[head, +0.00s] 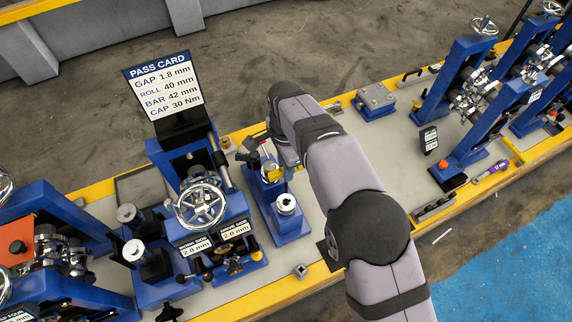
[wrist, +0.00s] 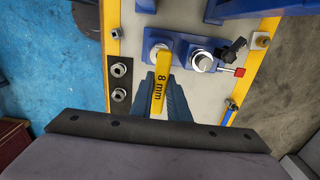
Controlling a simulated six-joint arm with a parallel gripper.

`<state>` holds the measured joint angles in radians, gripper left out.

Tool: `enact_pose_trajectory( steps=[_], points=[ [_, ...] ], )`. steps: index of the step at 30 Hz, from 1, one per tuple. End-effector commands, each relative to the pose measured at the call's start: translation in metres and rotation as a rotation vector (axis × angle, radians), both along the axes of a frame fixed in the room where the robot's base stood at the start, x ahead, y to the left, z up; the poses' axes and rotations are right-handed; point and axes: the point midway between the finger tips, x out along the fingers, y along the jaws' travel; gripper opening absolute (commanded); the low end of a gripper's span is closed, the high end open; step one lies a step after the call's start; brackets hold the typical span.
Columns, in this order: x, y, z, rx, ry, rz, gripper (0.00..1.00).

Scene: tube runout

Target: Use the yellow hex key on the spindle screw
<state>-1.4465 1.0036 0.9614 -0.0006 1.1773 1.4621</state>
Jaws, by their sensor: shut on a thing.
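My gripper (wrist: 161,82) is shut on the yellow hex key (wrist: 159,90), marked 8 mm, in the wrist view. The key's far end overlaps a round metal post (wrist: 160,47) on a blue block; I cannot tell whether it touches or hangs above. A second metal post (wrist: 202,62) stands on the same block. In the head view a small yellow patch (head: 273,176), likely the key, shows over the blue fixture (head: 290,226), by its front post (head: 286,202). My wrist hides most of the fingers there. I cannot tell which part is the spindle screw.
A handwheel press (head: 200,204) stands left of the fixture, with a pass card (head: 163,85) behind it. Two nuts (wrist: 119,70) sit near the bench edge. Blue roller stands (head: 458,80) fill the right side.

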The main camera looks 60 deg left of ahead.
Motion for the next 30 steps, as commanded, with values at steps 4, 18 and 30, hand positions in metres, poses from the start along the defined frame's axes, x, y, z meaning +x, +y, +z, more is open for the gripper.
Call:
enact_pose_trajectory(
  steps=[4, 18, 30],
  points=[
    [0.0, 0.0, -0.01, 0.0, 0.0, 0.0, 0.0],
    [0.0, 0.0, -0.044, 0.002, 0.0, 0.0, 0.0],
    [0.0, 0.0, -0.041, 0.002, 0.0, 0.0, 0.0]
  ],
)
